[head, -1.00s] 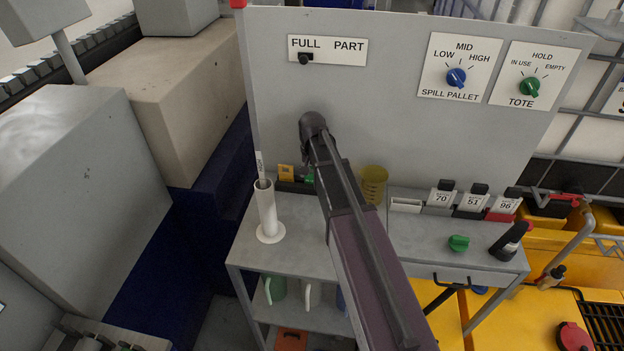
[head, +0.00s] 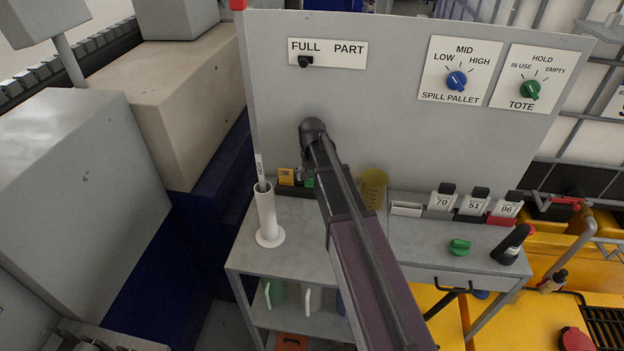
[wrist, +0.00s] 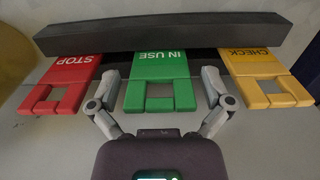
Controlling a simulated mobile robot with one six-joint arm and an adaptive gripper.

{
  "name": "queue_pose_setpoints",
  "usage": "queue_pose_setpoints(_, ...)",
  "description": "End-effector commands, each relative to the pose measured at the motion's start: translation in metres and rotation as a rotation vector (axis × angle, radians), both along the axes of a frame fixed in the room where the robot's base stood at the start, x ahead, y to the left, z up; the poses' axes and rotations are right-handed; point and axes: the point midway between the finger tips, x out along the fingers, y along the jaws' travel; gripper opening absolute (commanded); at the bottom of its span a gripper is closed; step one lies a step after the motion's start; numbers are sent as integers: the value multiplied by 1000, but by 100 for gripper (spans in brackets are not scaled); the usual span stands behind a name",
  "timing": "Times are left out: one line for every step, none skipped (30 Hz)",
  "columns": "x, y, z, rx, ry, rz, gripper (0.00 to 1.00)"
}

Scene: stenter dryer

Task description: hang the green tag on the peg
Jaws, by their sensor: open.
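The green tag (wrist: 160,80), marked IN USE, stands in a dark slotted rack (wrist: 170,32) between a red STOP tag (wrist: 66,84) and a yellow CHECK tag (wrist: 262,80). It has a square opening near its free end. My gripper (wrist: 161,88) is open, one finger at each side of the green tag; I cannot tell whether they touch it. In the head view my arm hides most of the gripper, and only a sliver of the green tag (head: 309,182) shows. A black peg (head: 304,62) sticks out of the panel under the word FULL.
The grey panel (head: 400,140) rises behind the bench. A white tube (head: 267,215) stands left of the rack, and a yellow cup (head: 374,188) stands right of my arm. Numbered blocks (head: 473,205), a green knob (head: 460,247) and a dark bottle (head: 511,243) are farther right.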

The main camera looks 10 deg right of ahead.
Motion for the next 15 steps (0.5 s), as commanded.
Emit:
queue_pose_setpoints(0,0,0,0,0,0,100)
queue_pose_setpoints(0,0,0,0,0,0,100)
queue_pose_setpoints(0,0,0,0,0,0,100)
queue_pose_setpoints(0,0,0,0,0,0,100)
queue_pose_setpoints(0,0,0,0,0,0,100)
queue_pose_setpoints(0,0,1,0,0,0,100)
queue_pose_setpoints(0,0,1,0,0,0,100)
queue_pose_setpoints(0,0,2,0,0,0,100)
queue_pose_setpoints(0,0,3,0,0,0,100)
queue_pose_setpoints(0,0,4,0,0,0,100)
queue_pose_setpoints(0,0,5,0,0,0,100)
queue_pose_setpoints(0,0,7,0,0,0,100)
queue_pose_setpoints(0,0,9,0,0,0,100)
queue_pose_setpoints(0,0,10,0,0,0,100)
queue_pose_setpoints(0,0,13,0,0,0,100)
